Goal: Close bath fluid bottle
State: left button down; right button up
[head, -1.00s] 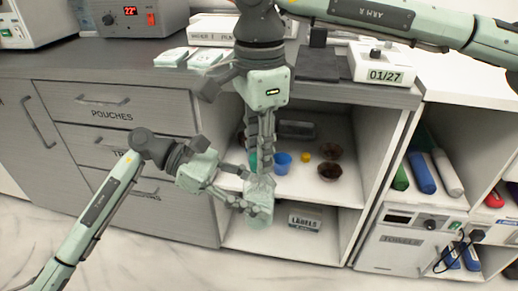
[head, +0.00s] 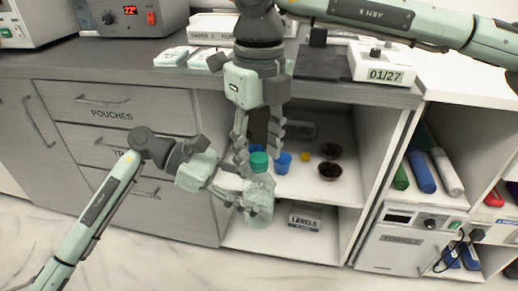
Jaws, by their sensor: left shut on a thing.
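The bath fluid bottle (head: 260,197) is pale, see-through green and stands roughly upright, slightly tilted, in front of the open shelf. Its green cap (head: 259,162) sits at the top of the neck; I cannot tell how tightly it is on. My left gripper (head: 245,197) is shut on the bottle's body from the left. My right gripper (head: 259,148) points down from above, its fingers spread apart around and just above the cap, holding nothing.
Blue cups (head: 283,163), a small yellow item (head: 305,156) and dark round bowls (head: 329,172) stand on the upper shelf behind. A labels box (head: 305,218) is on the lower shelf. The grey counter (head: 130,68) lies above the drawers.

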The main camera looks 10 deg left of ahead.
jog(key=shift+r, duration=2.25)
jog(key=shift+c, duration=0.3)
notch_tip(320, 180, up, 2)
jog(key=n, duration=0.6)
jog(key=shift+n, duration=0.3)
jog(key=n, duration=0.2)
jog(key=r+n, duration=0.1)
jog(key=n, duration=0.2)
jog(key=shift+r+n, duration=0.25)
jog(key=shift+n, duration=0.05)
jog(key=shift+f, duration=0.1)
jog(key=shift+f, duration=3.95)
